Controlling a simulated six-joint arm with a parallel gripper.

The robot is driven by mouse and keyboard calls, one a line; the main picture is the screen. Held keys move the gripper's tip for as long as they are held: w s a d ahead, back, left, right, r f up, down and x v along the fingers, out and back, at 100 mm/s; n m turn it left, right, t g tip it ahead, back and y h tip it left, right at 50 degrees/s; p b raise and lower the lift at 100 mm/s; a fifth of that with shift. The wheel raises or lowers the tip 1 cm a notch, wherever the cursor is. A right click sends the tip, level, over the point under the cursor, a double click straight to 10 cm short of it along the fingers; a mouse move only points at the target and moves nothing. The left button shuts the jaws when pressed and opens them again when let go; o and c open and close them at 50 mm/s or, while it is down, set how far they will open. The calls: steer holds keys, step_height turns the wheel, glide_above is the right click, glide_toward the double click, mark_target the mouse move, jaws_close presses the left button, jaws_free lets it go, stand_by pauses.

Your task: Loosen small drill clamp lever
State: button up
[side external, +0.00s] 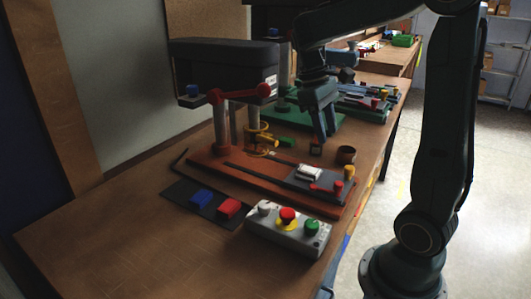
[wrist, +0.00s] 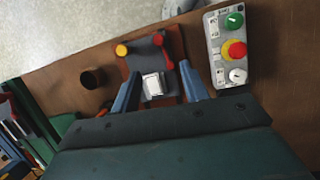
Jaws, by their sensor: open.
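The small drill (side external: 225,62) has a dark head on grey columns above a red base (side external: 225,169). A red lever with round ends (side external: 240,94) crosses below the head. On the base's right end, a grey vise plate (side external: 328,195) carries a white block (side external: 309,173), a small red lever (side external: 326,187) and a yellow knob (side external: 349,172). Which red lever is the clamp lever, I cannot tell. My gripper (side external: 321,141) is open above the base's rear edge. In the wrist view, its jaws (wrist: 158,72) straddle the white block (wrist: 153,86) in the picture; the small red lever (wrist: 163,52) shows beyond them.
A control box (side external: 288,230) with green, red and white knobs stands at the front. A black mat (side external: 180,196) with blue and red blocks lies left of it. A brown cup (side external: 346,155) stands near the table's right edge. Green-based equipment (side external: 318,116) is behind. The front-left table is clear.

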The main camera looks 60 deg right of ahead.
mark_target(338, 183)
steer(key=shift+w+d+f+g+y, duration=0.4)
steer(key=shift+d+f+g, duration=0.15)
steer(key=shift+d, duration=0.2)
steer(key=shift+s+f, duration=0.1)
steer(key=shift+f, duration=0.1)
steer(key=shift+x, duration=6.7)
jaws_close()
